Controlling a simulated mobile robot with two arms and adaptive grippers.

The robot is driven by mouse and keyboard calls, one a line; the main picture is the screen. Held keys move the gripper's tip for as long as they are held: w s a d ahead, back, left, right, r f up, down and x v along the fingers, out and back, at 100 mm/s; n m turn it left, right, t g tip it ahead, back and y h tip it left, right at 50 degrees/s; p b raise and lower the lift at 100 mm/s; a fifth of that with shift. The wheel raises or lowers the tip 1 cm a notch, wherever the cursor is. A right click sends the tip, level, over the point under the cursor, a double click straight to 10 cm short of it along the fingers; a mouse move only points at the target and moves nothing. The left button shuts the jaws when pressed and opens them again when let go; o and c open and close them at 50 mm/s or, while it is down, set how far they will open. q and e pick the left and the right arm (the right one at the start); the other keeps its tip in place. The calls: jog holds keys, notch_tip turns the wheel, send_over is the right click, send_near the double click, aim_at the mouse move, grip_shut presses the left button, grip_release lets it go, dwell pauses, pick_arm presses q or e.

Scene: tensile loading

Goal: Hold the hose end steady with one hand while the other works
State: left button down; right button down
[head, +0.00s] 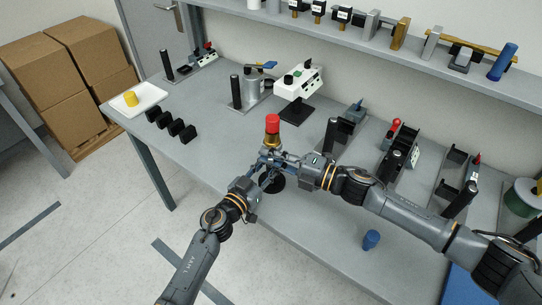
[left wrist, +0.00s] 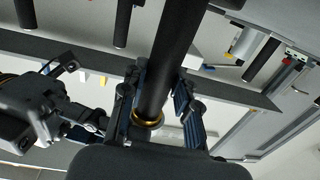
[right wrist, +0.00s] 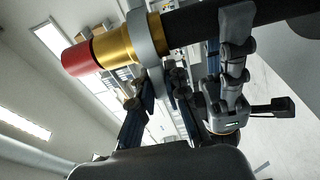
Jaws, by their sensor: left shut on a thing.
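An upright hose end with a red cap (head: 272,123) and a brass fitting (head: 272,138) stands near the table's front edge. The right wrist view shows the red cap (right wrist: 82,57), brass fitting (right wrist: 115,45), a grey collar (right wrist: 148,36) and black hose (right wrist: 190,25). My left gripper (left wrist: 160,100) is shut around the black hose (left wrist: 172,50), below the fitting. My right gripper (right wrist: 162,88) is beside the hose, with a grey piece below the collar between its fingers. Whether it grips this piece is unclear. In the head view both grippers overlap and hide the hose's middle.
A blue cylinder (head: 371,240) stands on the table at the front right. Several black blocks (head: 172,124) and a white tray (head: 150,97) are at left. Fixtures, including a white device (head: 300,80), line the back. A shelf (head: 400,45) runs above.

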jog(key=shift+s+a+m+t+h, duration=0.1)
jog(key=shift+a+m+t+h, duration=0.2)
jog(key=shift+m+t+h, duration=0.4)
jog(key=shift+a+m+t, duration=0.15)
jog(key=shift+m+t, duration=0.25)
jog(key=shift+t, duration=0.4)
jog(key=c, duration=1.3)
grip_release()
jog(key=v, duration=1.2)
jog(key=shift+r, duration=0.15)
